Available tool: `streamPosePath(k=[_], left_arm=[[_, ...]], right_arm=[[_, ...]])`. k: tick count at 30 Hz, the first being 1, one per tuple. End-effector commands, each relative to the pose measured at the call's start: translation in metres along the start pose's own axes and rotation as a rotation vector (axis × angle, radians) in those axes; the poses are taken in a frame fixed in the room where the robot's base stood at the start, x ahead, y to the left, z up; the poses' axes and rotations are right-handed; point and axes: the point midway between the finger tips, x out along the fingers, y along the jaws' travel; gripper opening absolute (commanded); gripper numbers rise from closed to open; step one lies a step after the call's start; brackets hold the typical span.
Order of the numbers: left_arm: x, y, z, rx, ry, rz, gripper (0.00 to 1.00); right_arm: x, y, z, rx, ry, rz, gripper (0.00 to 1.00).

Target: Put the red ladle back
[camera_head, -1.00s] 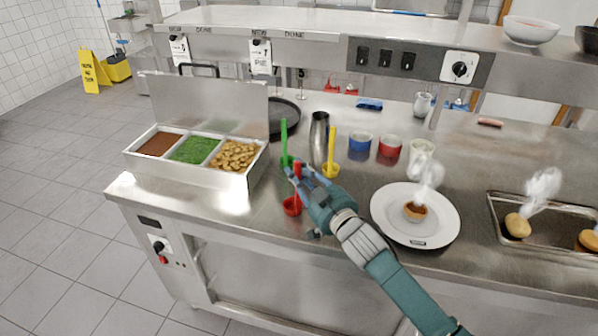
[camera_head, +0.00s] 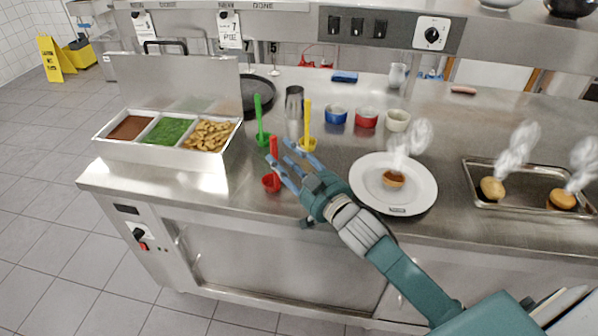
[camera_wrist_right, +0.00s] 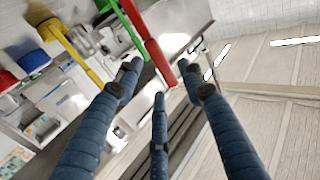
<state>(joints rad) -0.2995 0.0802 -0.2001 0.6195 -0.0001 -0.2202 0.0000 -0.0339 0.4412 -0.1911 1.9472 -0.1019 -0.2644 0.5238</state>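The red ladle (camera_head: 271,181) stands upright near the counter's front edge, bowl down and handle up. My right gripper (camera_head: 281,158) is at its handle, with its blue fingers spread apart. In the right wrist view the red handle (camera_wrist_right: 150,48) runs between the open fingers (camera_wrist_right: 160,85); I cannot tell whether any finger touches it. A green ladle (camera_head: 260,120) and a yellow ladle (camera_head: 307,125) stand upright behind it. My left gripper is not in view.
A food bin (camera_head: 165,153) with three compartments stands at left. A metal cup (camera_head: 294,104) and small blue (camera_head: 336,117), red (camera_head: 367,119) and pale (camera_head: 397,121) containers stand behind. A plate (camera_head: 420,191) and baking tray (camera_head: 478,203) are at right.

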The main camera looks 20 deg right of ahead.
Motion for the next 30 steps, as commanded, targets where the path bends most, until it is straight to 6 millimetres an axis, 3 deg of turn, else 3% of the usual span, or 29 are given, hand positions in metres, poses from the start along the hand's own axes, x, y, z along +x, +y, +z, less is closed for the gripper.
streamPosePath(k=[3, 10, 30], left_arm=[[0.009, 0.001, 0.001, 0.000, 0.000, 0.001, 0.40], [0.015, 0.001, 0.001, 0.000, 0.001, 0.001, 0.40], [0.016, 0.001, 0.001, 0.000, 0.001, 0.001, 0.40]], right_arm=[[-0.028, 0.000, 0.004, 0.000, -0.002, 0.000, 0.40], [-0.061, 0.000, 0.002, 0.001, -0.001, 0.000, 0.40], [-0.070, 0.000, 0.005, 0.001, -0.019, 0.009, 0.40]])
